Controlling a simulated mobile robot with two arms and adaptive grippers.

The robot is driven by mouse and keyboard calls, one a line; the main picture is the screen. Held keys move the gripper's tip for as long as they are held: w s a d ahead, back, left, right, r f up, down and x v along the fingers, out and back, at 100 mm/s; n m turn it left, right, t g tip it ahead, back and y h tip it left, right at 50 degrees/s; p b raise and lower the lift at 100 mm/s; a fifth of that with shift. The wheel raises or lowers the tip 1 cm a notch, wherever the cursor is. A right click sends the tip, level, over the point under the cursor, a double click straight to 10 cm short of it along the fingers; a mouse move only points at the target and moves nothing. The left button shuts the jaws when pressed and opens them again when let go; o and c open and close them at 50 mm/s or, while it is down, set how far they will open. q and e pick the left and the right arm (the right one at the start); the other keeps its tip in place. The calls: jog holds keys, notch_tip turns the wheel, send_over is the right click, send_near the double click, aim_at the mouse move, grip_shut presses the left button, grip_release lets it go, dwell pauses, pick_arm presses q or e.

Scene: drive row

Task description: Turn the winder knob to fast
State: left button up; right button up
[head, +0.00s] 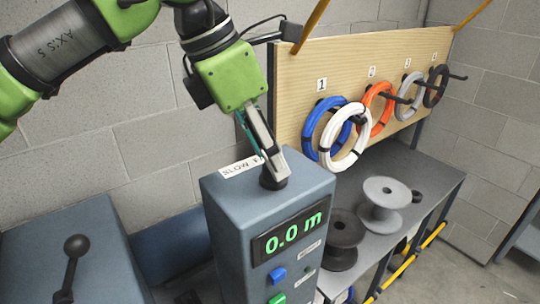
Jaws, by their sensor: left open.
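The winder knob (273,180) is a small black knob on top of the blue-grey control box (222,228). A white label (241,167) beside it reads "SLOW"; the rest of that label is cut off by my gripper, and I cannot see a "fast" mark. My left gripper (267,164) points down at the knob from above, its open fingers at or just above it. I cannot tell whether they touch the knob. The box display (289,237) shows "0.0 m" in green. My right gripper is not in view.
A wooden board (345,70) with numbered pegs holds several cable coils. A grey spool (381,203) and a dark spool (343,238) stand on the grey bench right of the box. A lever (72,262) with a black ball rises at the left. Blue (278,276) and green buttons sit below the display.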

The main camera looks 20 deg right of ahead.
pick_arm(q)
jog(key=v, duration=1)
jog(key=shift+r, duration=0.25)
jog(key=shift+s+a, duration=0.1)
jog(key=shift+a, duration=0.05)
